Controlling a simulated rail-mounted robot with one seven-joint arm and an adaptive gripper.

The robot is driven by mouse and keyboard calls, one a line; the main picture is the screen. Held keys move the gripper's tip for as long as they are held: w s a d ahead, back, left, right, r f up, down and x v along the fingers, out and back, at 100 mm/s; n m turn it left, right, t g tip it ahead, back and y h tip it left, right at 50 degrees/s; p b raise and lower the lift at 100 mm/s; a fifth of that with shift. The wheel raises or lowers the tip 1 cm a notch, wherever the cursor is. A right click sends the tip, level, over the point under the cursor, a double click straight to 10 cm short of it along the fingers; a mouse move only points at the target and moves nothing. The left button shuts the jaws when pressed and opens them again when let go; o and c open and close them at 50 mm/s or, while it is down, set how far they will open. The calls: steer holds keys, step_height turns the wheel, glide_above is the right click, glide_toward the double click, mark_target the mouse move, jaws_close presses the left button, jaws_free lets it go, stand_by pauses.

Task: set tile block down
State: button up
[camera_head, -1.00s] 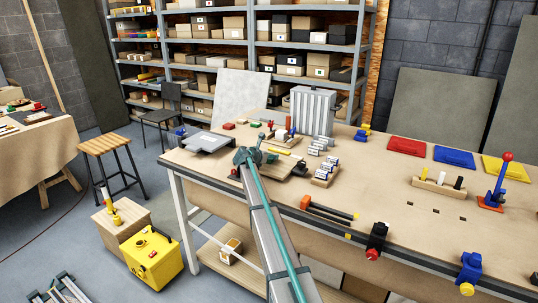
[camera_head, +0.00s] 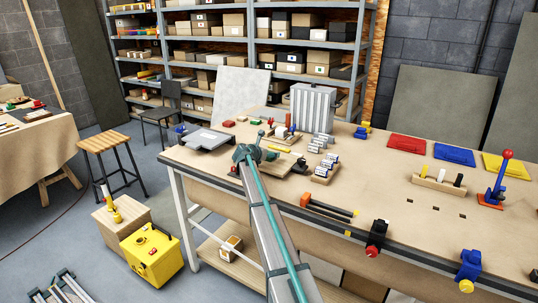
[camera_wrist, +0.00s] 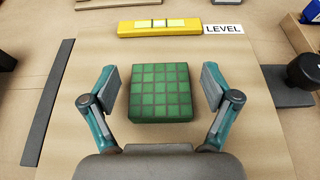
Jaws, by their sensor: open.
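The tile block (camera_wrist: 160,92) is a square block with a grid of green tiles on top. In the wrist view it lies flat on a light wooden board (camera_wrist: 75,125), between my gripper's two fingers. My gripper (camera_wrist: 160,88) is open, with a clear gap between each finger and the block's sides. In the head view my gripper (camera_head: 250,155) is low over the left part of the workbench, and the arm hides the block there.
A yellow level (camera_wrist: 160,26) with a "LEVEL" label lies beyond the block. A dark strip (camera_wrist: 48,100) runs along the board's left side. A black round-knobbed tool (camera_wrist: 303,72) stands at the right. In the head view, a rack of cylinders (camera_head: 326,168) stands right of my gripper.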

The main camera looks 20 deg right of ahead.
steer(key=b+v, duration=0.2)
steer(key=v, duration=0.9)
steer(key=shift+s+a, duration=0.2)
steer(key=shift+s, duration=0.05)
